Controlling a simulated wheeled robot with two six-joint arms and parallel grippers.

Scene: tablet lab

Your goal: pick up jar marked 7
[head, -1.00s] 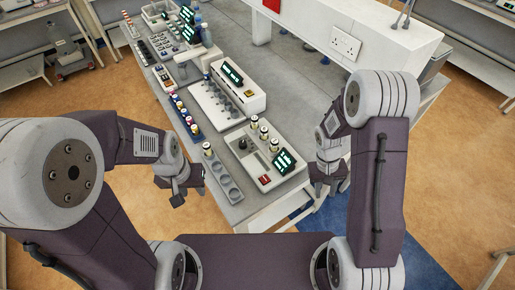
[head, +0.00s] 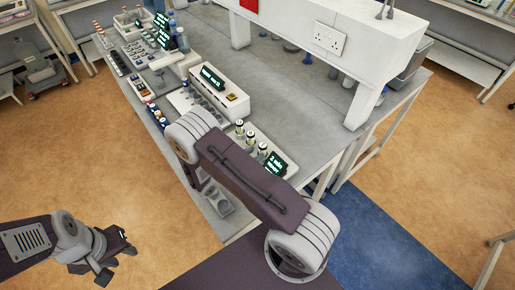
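Several small jars with pale tops and dark, yellowish bodies stand on a white instrument; one jar (head: 239,127) is at its far end and another (head: 262,149) is by its green-lit display. Their markings are too small to read, so I cannot tell which is 7. My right arm crosses over the bench, hiding part of the instrument and bench front. My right gripper is hidden beneath that arm; only dark parts show near the bench's front edge. My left gripper (head: 115,263) is off the bench at lower left, empty, its fingers apart.
A grey tray with round wells (head: 220,203) lies at the bench's near edge, partly covered by my arm. A white instrument with a display (head: 222,83) and a rack of coloured-capped vials (head: 157,115) stand farther back. The grey bench top (head: 300,110) is clear to the right.

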